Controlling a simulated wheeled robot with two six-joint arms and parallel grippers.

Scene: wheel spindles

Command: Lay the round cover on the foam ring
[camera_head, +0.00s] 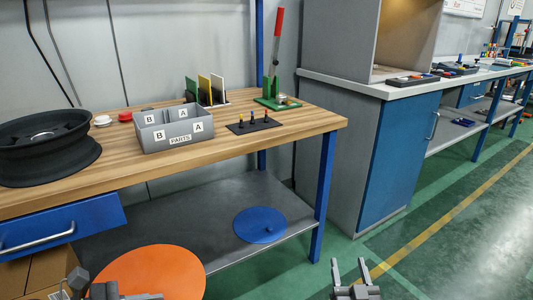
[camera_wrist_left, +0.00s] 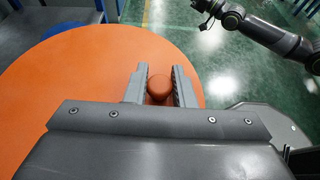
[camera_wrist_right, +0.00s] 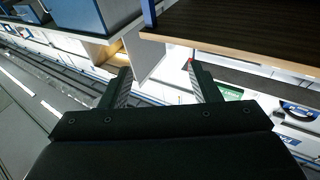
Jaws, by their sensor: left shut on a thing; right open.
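The round cover (camera_head: 158,272) is a large flat orange disc at the bottom left of the head view, in front of the bench. It fills much of the left wrist view (camera_wrist_left: 70,90). My left gripper (camera_wrist_left: 160,76) is shut on its small round orange knob (camera_wrist_left: 159,88). A black wheel rim (camera_head: 40,125) stands at the bench's left end on a dark round base (camera_head: 82,163), which may be the foam ring; the rim hides most of it. My right gripper (camera_head: 349,266) is open and empty above the green floor, right of the bench.
A grey parts bin (camera_head: 176,145) and a black pin plate (camera_head: 254,126) stand on the wooden bench (camera_head: 290,128). A green lever press (camera_head: 275,98) is behind them. A blue disc (camera_head: 260,226) lies on the lower shelf. A blue drawer (camera_head: 65,228) juts out at the left.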

